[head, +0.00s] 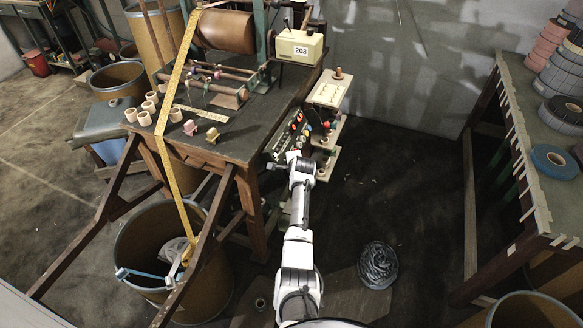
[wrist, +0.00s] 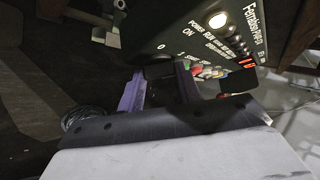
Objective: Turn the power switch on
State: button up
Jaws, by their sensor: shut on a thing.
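The black control box (wrist: 185,40) fills the upper part of the wrist view, with printed words including "POWER", "RUN" and "ON". It stands beside the bench in the head view (head: 289,138). The power switch (wrist: 158,71) is a dark block below the "ON" print, between my purple fingers. My gripper (wrist: 158,76) is shut on it. The switch's exact position is hard to tell in the shadow. In the head view my gripper (head: 280,166) is at the lower edge of the box, and the switch is hidden there.
A lit round lamp (wrist: 217,20) and several red lights show on the box. Coloured buttons (wrist: 207,71) lie just right of my fingers. The winding bench (head: 240,140) stands left of my arm. A shelf table (head: 505,130) with tape rolls stands right. Dark floor between is mostly clear.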

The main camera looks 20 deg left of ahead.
jog(key=o, duration=1)
jog(key=b+v, duration=0.2)
jog(key=v, duration=1.1)
jog(key=shift+s+d+r, duration=0.1)
jog(key=shift+s+r, duration=0.1)
jog(key=shift+r, duration=0.15)
